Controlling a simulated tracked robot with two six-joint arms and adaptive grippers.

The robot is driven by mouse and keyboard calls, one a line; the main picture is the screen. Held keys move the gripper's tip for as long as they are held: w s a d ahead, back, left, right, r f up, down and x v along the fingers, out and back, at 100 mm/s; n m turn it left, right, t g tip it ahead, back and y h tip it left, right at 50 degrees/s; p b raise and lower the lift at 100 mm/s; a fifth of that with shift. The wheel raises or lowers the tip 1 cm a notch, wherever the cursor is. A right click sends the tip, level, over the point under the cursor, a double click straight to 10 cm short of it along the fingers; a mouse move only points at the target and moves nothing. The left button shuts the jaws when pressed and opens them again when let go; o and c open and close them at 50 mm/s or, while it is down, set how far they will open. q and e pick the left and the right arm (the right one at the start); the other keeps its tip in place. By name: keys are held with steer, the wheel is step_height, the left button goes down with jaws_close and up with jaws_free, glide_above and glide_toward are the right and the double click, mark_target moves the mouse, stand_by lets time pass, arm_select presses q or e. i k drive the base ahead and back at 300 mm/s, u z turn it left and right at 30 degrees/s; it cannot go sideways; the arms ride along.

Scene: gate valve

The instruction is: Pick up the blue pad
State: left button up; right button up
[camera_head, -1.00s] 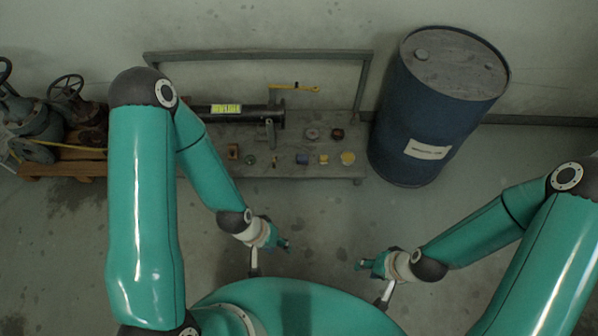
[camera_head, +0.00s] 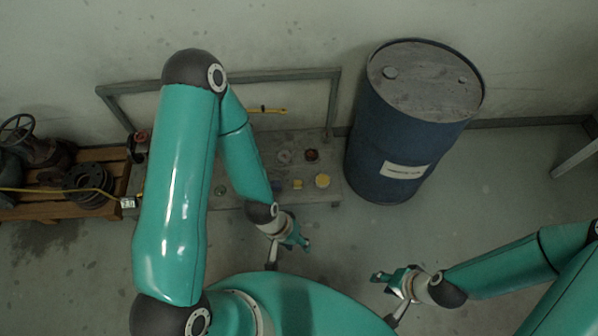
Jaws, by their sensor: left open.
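The blue pad (camera_head: 277,185) is a small dark blue shape on the low grey bench. It lies just right of my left forearm, which partly hides it. My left gripper (camera_head: 299,240) is open and empty. It is in front of the bench, nearer to me than the pad and clear of it. My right gripper (camera_head: 381,283) is further right and nearer to me, over bare floor. It is too small to tell whether its jaws are apart.
A yellow round piece (camera_head: 322,181) and a smaller yellow piece (camera_head: 298,184) lie right of the pad. A dark red-brown ring (camera_head: 312,155) lies behind them. A blue drum (camera_head: 400,135) stands right of the bench. A wooden pallet (camera_head: 50,205) with valve parts is at the left.

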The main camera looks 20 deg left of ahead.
mark_target(275, 186)
steer(key=u, duration=0.05)
steer(key=i, duration=1.05)
steer(key=u, duration=0.5)
